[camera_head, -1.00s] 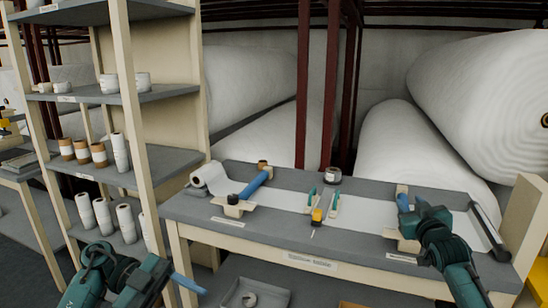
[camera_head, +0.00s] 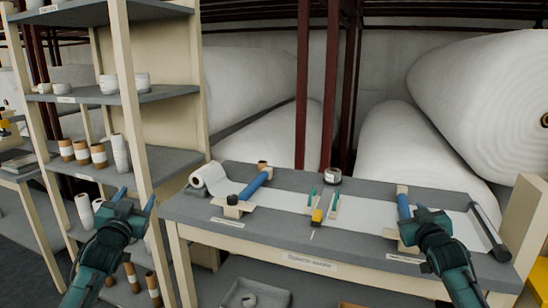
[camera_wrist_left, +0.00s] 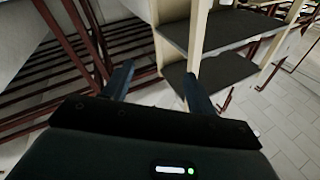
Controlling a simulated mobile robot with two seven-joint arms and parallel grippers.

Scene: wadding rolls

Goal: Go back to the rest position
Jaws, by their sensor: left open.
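My left gripper (camera_head: 137,196) is open and empty, pointing up in front of the lower left shelves. In the left wrist view, its two dark fingers (camera_wrist_left: 158,82) stand wide apart with nothing between them. My right gripper (camera_head: 422,214) is over the right end of the work table (camera_head: 290,232), close to a blue bar (camera_head: 403,205). The arm hides its fingertips, and I cannot tell whether it touches the bar.
A shelf rack (camera_head: 170,160) with several small rolls stands at left, close to my left gripper. The table holds a white roll (camera_head: 210,177), a blue roller (camera_head: 257,183) and a yellow-topped tool (camera_head: 317,215). Huge white rolls (camera_head: 480,90) lie behind.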

